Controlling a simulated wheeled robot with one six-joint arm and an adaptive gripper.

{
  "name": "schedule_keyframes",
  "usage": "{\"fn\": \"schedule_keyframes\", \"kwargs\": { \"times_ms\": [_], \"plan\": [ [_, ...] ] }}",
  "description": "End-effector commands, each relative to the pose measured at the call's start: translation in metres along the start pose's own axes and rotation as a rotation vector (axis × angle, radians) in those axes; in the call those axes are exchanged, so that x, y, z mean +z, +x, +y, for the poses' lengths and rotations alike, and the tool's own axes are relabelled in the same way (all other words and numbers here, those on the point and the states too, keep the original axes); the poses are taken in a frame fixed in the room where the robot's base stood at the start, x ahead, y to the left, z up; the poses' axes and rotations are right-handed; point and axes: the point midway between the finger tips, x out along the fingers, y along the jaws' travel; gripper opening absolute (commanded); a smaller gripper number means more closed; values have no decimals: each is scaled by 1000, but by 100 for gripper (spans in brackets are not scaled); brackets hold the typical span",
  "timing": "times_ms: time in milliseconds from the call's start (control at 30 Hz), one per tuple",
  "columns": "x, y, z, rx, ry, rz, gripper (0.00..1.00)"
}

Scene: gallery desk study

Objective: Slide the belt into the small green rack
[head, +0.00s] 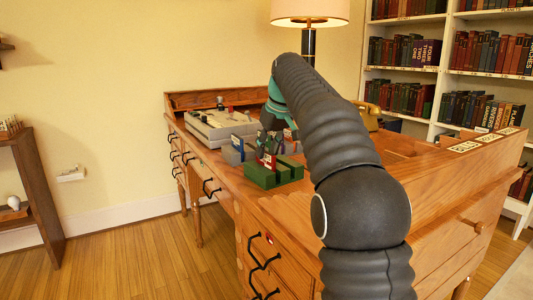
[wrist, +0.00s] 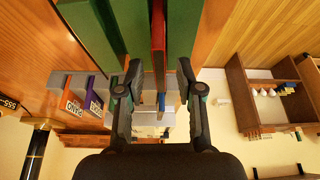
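The small green rack (head: 272,177) stands on the near end of the desk top, and its green walls (wrist: 184,30) fill the top of the wrist view. A thin red book-like piece (head: 268,161) stands upright in a slot of the rack. It shows edge-on between green walls in the wrist view (wrist: 158,38). I read no title on it, so I cannot tell for sure that it is the belt. My gripper (wrist: 159,72) is open, with one finger on each side of the red piece and visible gaps. In the head view my arm partly hides the gripper (head: 270,140).
A grey rack (head: 236,152) with a blue piece stands just behind the green rack. A pale typewriter-like machine (head: 217,126) lies farther back. A gold telephone (head: 367,115), a lamp (head: 309,15) and bookshelves (head: 405,50) are beyond.

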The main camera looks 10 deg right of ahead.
Motion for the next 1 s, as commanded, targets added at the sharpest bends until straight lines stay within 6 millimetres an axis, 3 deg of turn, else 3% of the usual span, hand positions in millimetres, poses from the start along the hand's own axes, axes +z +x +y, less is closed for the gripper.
{"fn": "schedule_keyframes", "kwargs": {
  "times_ms": [200,433,633,1000],
  "plan": [
    [-2,-50,0,1,0,3,36],
    [-2,-85,0,1,0,2,36],
    [-1,-96,0,0,0,1,36],
    [0,-96,0,0,0,0,36]
  ]
}}
